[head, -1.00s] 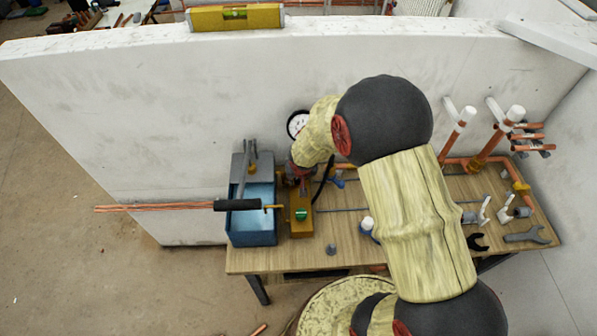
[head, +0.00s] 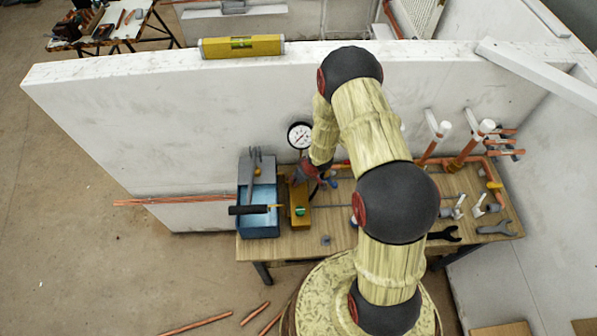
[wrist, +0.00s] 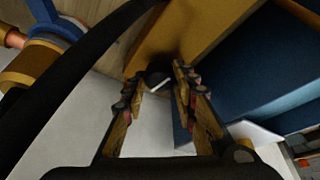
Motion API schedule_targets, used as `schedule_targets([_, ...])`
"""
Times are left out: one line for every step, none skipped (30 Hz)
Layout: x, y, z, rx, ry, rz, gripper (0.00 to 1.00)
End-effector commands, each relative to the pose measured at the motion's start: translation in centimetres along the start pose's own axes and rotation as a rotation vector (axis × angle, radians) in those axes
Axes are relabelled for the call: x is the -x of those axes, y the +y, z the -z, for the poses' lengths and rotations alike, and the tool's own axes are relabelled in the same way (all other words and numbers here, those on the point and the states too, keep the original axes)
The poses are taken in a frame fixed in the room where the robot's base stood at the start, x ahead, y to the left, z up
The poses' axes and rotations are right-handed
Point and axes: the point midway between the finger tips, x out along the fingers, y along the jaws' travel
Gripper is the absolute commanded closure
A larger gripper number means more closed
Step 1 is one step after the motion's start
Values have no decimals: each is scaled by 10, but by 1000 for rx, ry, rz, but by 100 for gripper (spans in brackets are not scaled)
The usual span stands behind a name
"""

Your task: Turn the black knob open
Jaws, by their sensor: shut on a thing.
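The black knob (wrist: 158,76) with a white line on its face shows in the wrist view, on the yellow-orange block (wrist: 205,35). My gripper (wrist: 156,82) is shut on the knob, one finger on each side of it. The white line runs at a slant in this view. In the head view my gripper (head: 308,174) is over the back end of the yellow block (head: 300,202), and the knob is hidden there. A green knob (head: 300,211) sits on the front part of the block.
A round gauge (head: 300,135) stands behind. Copper pipes (head: 468,150) and grey wrenches (head: 494,228) are on the bench's right. A spirit level (head: 241,47) lies on the wall top.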

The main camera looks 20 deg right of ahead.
Motion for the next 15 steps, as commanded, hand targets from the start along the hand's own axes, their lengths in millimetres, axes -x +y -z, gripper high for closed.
schedule_targets([4,1,2,18,0,8,97])
schedule_targets([4,1,2,31,1,14,97])
schedule_targets([3,1,2,46,1,20,97])
schedule_targets([3,1,2,58,2,24,97])
schedule_targets([3,1,2,69,1,29,97])
schedule_targets([3,1,2,82,1,34,97])
schedule_targets([2,1,1,92,1,38,97])
schedule_targets([2,1,1,100,0,41,97])
schedule_targets([2,1,1,109,1,45,97])
schedule_targets([2,1,2,117,1,48,97])
schedule_targets([2,1,2,123,2,50,97])
schedule_targets([1,1,2,129,2,53,97])
schedule_targets([1,1,2,133,2,55,97])
schedule_targets([1,1,2,137,2,56,97])
schedule_targets([0,1,1,141,2,58,97])
